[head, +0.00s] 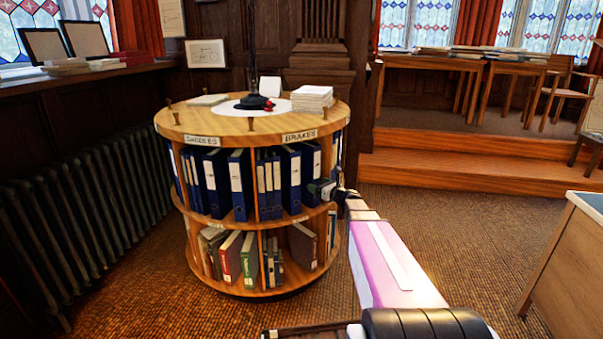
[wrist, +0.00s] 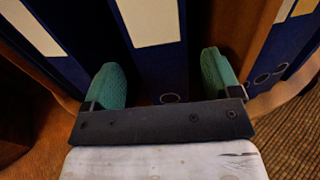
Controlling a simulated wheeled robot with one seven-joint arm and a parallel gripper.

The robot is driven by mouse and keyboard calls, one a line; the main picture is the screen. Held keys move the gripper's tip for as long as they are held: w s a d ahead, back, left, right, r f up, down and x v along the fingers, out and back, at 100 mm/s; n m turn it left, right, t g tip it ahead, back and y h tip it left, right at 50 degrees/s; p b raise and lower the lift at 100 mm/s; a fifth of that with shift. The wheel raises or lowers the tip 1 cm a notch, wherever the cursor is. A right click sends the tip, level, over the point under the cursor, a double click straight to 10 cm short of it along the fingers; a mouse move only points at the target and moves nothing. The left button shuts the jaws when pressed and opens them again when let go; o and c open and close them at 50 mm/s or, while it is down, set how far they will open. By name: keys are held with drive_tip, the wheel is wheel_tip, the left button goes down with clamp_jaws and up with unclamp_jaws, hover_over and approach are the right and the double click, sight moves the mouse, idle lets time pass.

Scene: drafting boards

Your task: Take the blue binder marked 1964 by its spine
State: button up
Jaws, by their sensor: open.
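Several blue binders with pale spine labels stand upright on the upper shelf of a round wooden stand (head: 165,122). I cannot read 1964 on any label. My gripper (head: 325,189) is at the right side of that shelf, close to a blue binder (head: 312,158). In the wrist view my gripper (wrist: 163,80) is open, with green fingertips to the left and right of the lower spine of a blue binder (wrist: 158,68). This binder has a white label and a round finger hole. I cannot tell whether the fingertips touch it.
Neighbouring binders stand to the left (wrist: 50,50) and right (wrist: 272,72) in the wrist view. A wooden upright parts off the right one. The lower shelf holds books (head: 231,256). A radiator (head: 75,220) is at the left, a desk (head: 565,255) at the right.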

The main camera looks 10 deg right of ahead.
drive_tip(key=shift+x, duration=2.75)
drive_tip(key=shift+d, duration=0.1)
drive_tip(key=shift+c, duration=0.3)
drive_tip(key=c, duration=1.3)
drive_tip(key=shift+r, duration=0.1)
drive_tip(key=shift+c, duration=0.2)
